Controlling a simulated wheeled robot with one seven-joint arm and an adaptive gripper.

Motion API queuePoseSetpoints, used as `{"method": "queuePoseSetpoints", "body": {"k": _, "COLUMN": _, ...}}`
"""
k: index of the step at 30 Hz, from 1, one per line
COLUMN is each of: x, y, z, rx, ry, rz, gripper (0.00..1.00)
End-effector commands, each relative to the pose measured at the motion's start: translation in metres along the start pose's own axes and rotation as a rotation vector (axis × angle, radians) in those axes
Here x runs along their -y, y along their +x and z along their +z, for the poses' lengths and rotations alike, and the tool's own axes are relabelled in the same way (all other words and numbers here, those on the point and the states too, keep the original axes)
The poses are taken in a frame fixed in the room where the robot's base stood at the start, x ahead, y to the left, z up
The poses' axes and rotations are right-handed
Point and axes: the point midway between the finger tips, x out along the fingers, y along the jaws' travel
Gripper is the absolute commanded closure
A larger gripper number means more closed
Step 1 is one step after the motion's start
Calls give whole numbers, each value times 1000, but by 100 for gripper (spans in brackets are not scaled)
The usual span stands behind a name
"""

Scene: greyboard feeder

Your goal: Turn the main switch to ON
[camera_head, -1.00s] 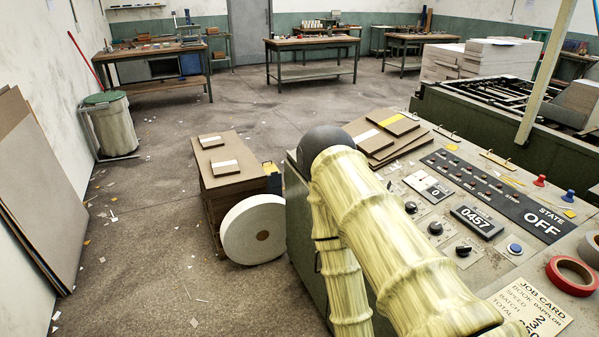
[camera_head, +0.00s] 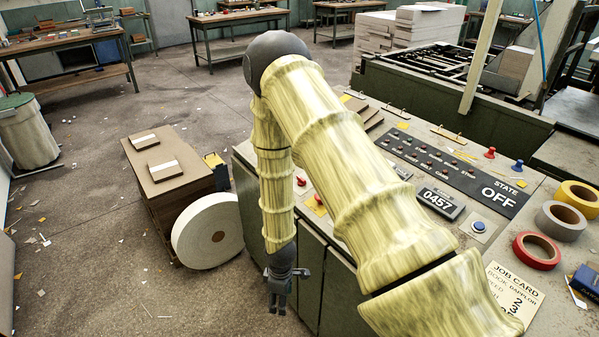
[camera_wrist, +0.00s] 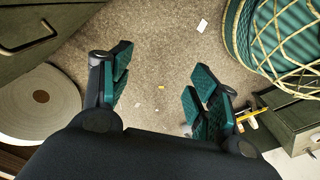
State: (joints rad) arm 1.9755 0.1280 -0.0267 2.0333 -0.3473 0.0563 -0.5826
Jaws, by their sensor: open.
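The control panel's state display (camera_head: 498,194) reads OFF. Near the panel's left edge a red knob (camera_head: 301,181) shows beside my arm, with a yellow plate (camera_head: 315,204) close by. Any label there is too small to read, so I cannot tell for sure which control is the main switch. My arm hides much of the panel's middle. My gripper (camera_head: 278,306) hangs pointing down beside the green cabinet, below the panel top and apart from the controls. In the wrist view my gripper (camera_wrist: 160,100) is open and empty, with floor between its fingers.
A white roll (camera_head: 210,230) stands on the floor left of my gripper, beside a brown stack (camera_head: 165,180). Tape rolls, including a red one (camera_head: 537,250), lie on the panel's right. In the wrist view a green corded bin (camera_wrist: 275,45) is at upper right.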

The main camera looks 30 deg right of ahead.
Motion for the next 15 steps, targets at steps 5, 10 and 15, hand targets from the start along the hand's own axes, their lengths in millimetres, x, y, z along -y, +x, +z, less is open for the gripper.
{"method": "queuePoseSetpoints", "body": {"k": 5, "x": -125, "y": -93, "z": -43, "rx": 79, "ry": -355, "rz": 80, "gripper": 39}}
{"method": "queuePoseSetpoints", "body": {"k": 10, "x": -229, "y": -196, "z": -56, "rx": 222, "ry": -627, "rz": 148, "gripper": 39}}
{"method": "queuePoseSetpoints", "body": {"k": 15, "x": -290, "y": -276, "z": -51, "rx": 345, "ry": -773, "rz": 178, "gripper": 39}}
